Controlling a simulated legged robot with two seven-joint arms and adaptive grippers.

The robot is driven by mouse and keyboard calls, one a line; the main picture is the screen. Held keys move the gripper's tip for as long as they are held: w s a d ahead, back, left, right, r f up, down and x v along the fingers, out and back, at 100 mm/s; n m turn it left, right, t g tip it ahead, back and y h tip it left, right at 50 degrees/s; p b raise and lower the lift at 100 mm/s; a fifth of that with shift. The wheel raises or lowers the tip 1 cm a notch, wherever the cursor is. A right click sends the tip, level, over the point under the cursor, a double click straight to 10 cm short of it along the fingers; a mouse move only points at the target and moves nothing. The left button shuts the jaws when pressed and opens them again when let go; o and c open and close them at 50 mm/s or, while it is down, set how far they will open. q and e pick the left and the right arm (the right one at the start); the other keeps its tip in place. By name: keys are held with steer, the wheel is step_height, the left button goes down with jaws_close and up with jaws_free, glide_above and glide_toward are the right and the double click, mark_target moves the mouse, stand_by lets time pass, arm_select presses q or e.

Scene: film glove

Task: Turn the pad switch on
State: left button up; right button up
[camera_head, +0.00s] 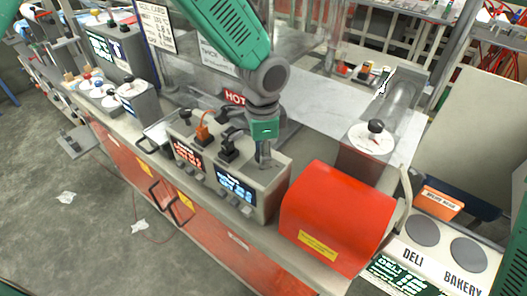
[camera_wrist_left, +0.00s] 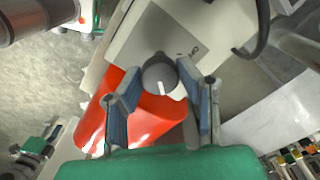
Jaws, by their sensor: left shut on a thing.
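My left gripper (camera_head: 264,158) points down at the top right end of a grey control box (camera_head: 270,188). In the left wrist view its two blue-padded fingers (camera_wrist_left: 160,82) are shut on a round dark grey knob (camera_wrist_left: 158,70). I take this knob to be the pad switch. A white line on the knob points toward the bottom of the wrist picture. The knob sits on a pale panel with a grey label (camera_wrist_left: 178,38) whose small marks are hard to read. In the head view the gripper hides the knob. My right gripper is not in view.
The box front has a red display (camera_head: 187,157) and a blue display (camera_head: 236,188). A black switch (camera_head: 228,150) stands left of the gripper. A red rounded cover (camera_head: 335,215) is close on the right. A white dial (camera_head: 372,138) stands behind it.

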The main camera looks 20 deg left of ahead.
arm_select(q)
steer(key=shift+w+r+m, duration=0.25)
steer(key=shift+m, duration=0.25)
steer(key=o, duration=1.1)
steer(key=shift+o, duration=0.2)
steer(key=shift+s+f, duration=0.1)
step_height(320, 180, up, 12)
steer(key=shift+f, duration=0.15)
